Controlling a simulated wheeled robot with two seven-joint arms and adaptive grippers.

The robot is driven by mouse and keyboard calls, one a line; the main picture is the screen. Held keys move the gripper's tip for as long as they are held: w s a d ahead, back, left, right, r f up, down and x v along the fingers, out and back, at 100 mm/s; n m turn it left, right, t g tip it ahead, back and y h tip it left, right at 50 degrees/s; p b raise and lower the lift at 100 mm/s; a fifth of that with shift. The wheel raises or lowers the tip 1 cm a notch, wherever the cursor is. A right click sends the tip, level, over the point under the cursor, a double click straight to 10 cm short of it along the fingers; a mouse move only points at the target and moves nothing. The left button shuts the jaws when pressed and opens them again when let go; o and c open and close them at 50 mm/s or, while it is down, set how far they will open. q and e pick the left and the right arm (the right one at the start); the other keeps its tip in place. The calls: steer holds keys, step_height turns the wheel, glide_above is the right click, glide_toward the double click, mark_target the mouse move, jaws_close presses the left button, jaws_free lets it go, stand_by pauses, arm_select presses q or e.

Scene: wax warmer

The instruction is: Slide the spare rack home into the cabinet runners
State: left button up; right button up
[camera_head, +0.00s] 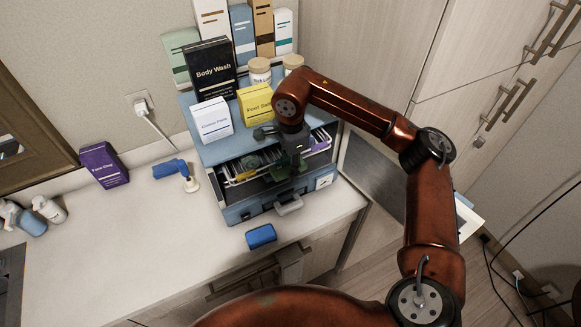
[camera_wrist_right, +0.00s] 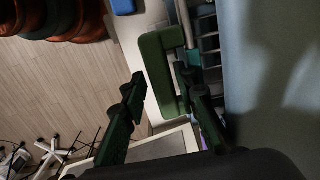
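The blue cabinet (camera_head: 245,150) stands on the counter with its front open. A light wire-sided rack (camera_head: 238,180) with small items in it sits in the opening; how far it is on the runners cannot be told, and the runners are hidden. A green U-shaped handle (camera_wrist_right: 158,72) shows at the rack's front in the wrist view. My right gripper (camera_head: 287,168) is in front of the opening, pointing down. In the wrist view its fingers (camera_wrist_right: 163,100) are apart, with the handle between or just beyond them; contact is unclear. My left gripper is out of view.
Below the opening is a blue drawer front with a grey handle (camera_head: 288,204). A blue block (camera_head: 261,237) lies near the counter's front edge. Boxes, including the black Body Wash box (camera_head: 211,69), and jars stand on the cabinet.

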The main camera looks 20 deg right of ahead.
steer(key=shift+w+r, duration=0.1)
steer(key=shift+r, duration=0.1)
steer(key=shift+r+p, duration=1.75)
steer(key=shift+r, duration=1.3)
steer(key=shift+f, duration=0.1)
steer(key=shift+f+b, duration=2.05)
steer(key=shift+f, duration=1.15)
steer(key=shift+d, duration=0.1)
steer(key=shift+d, duration=1.25)
steer(key=shift+a, duration=0.15)
